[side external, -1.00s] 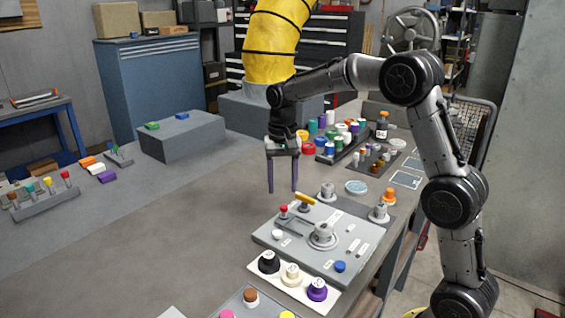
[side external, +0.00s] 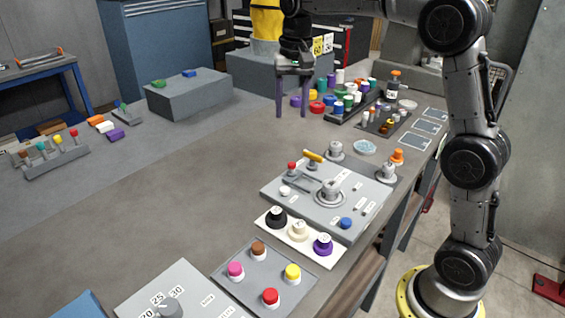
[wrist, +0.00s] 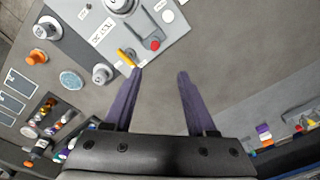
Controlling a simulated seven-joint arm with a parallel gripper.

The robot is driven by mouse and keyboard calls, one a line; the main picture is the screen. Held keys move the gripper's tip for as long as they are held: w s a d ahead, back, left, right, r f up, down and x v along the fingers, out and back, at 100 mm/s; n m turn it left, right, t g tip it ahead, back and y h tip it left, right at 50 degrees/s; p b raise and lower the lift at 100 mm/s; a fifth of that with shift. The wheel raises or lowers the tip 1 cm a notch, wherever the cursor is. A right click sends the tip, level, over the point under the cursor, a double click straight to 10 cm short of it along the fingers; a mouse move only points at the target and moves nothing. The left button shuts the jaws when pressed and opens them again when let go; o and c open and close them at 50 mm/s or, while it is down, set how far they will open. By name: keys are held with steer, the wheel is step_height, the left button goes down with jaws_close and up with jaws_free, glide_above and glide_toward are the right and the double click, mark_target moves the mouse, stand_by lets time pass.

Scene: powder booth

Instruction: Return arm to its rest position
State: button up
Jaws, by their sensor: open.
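My gripper (side external: 292,110) is open and empty, its two purple fingers pointing down above the grey table. In the wrist view the fingers (wrist: 160,76) are spread apart with only bare table between them. A grey control panel (side external: 345,213) with a yellow lever (side external: 313,156), a red knob (side external: 291,166) and a blue button (side external: 346,223) lies in front of the gripper, apart from it. In the wrist view the yellow lever (wrist: 126,57) shows near the left fingertip, but the depth between them cannot be told.
A grey block (side external: 190,97) is at the back left. A plate with black, cream and purple knobs (side external: 328,257) and a colored-button panel (side external: 240,279) are nearer. The middle left of the table (side external: 170,190) is clear.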

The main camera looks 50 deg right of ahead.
steer(key=s+a+r+n+t, duration=0.2)
steer(key=s+a+r, duration=0.1)
steer(key=s, duration=0.6)
steer(key=s+a+r+n+t, duration=0.1)
steer(key=s+a+r, duration=0.2)
steer(key=s, duration=0.6)
steer(key=s+a+f+n+t, duration=0.1)
steer(key=s+f+n, duration=0.4)
steer(key=s+f, duration=0.4)
steer(key=shift+s+f+n+t, duration=0.15)
steer(key=shift+f+n+t, duration=0.25)
steer(key=shift+f, duration=0.5)
